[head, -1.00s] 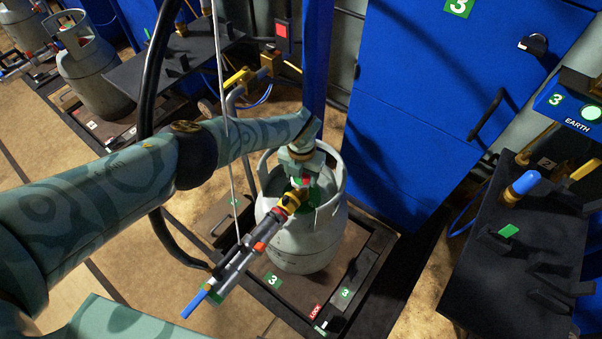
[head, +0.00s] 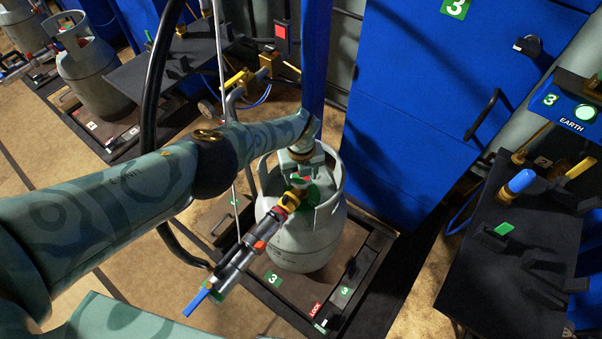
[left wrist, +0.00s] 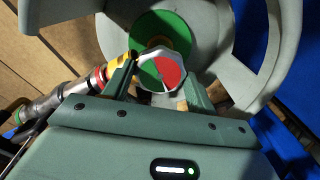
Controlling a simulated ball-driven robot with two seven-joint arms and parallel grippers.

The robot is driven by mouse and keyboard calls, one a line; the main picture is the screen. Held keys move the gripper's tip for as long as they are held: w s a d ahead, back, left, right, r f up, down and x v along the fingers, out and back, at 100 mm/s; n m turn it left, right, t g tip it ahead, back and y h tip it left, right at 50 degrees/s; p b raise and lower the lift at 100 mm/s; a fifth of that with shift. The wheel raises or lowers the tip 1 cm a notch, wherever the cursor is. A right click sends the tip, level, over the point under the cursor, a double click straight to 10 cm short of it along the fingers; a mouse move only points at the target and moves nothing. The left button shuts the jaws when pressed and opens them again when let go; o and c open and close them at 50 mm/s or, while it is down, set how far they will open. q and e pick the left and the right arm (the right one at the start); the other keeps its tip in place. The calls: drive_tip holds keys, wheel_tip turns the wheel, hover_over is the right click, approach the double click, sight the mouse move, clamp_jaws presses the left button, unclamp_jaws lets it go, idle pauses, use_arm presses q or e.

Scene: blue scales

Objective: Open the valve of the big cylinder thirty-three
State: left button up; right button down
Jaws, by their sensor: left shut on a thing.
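The big pale grey cylinder (head: 298,243) stands upright on the scale with the green 3 labels, its collar open at the front. My left gripper (head: 306,178) reaches down inside the collar from above. A green disc (left wrist: 148,52) sits behind the knob. A filling coupling (head: 262,235) with a yellow ring and blue end joins the valve side and slants down to the left. My right gripper is out of view.
A blue cabinet (head: 410,110) stands close behind the cylinder on the right. A dark shelf (head: 470,270) with an earth box (head: 567,110) is at the right. Another grey cylinder (head: 95,80) is at the far left. A black hose and thin cable hang left of the cylinder.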

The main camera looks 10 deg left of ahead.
use_arm(q)
drive_tip(key=shift+w, duration=0.1)
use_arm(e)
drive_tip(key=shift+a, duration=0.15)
use_arm(q)
drive_tip(key=o, duration=1)
drive_tip(key=shift+r, duration=0.1)
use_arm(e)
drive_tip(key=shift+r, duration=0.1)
use_arm(q)
wheel_tip(320, 180, up, 16)
drive_tip(key=p, duration=0.9)
drive_tip(key=shift+p, duration=0.35)
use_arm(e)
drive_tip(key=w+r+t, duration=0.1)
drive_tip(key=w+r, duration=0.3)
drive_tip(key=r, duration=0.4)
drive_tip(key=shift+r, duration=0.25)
